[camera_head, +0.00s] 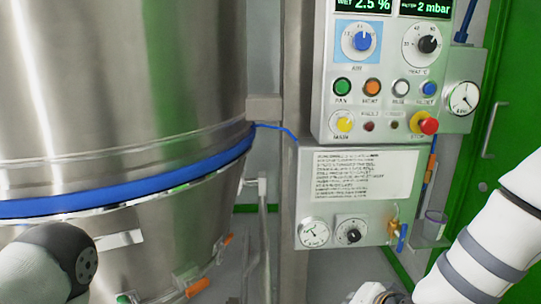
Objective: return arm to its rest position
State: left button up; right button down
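My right arm (482,245) is white with grey bands and slants in from the right edge towards the bottom. A pale, partly cut-off part (375,293) shows at the bottom edge beside it. A rounded dark grey part (45,262) with a round disc on its side stands at the lower left, in front of the steel vessel; it looks like part of my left arm. Neither gripper's fingers show in the picture.
A large steel vessel (120,70) with a blue band (130,187) fills the left. A control panel (385,115) with dials, buttons and a red knob (429,126) stands right of centre, above a lower gauge box (378,233). A green door (510,130) is at the right.

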jog(key=s+d+f+n+g, duration=0.1)
jog(key=s+f+n+g, duration=0.25)
jog(key=s+f, duration=0.9)
jog(key=s+d+f+n+g, duration=0.1)
jog(key=s+g, duration=0.1)
jog(key=s, duration=0.6)
jog(key=s+d+f+n+g+h, duration=0.1)
jog(key=s+d+n+g, duration=0.1)
jog(key=s, duration=0.7)
jog(key=s+d+f+n+g, duration=0.1)
jog(key=s+n+g, duration=0.1)
jog(key=s, duration=0.6)
jog(key=shift+s+d+f+g, duration=0.15)
jog(key=shift+f+g, duration=0.05)
jog(key=shift+g, duration=0.25)
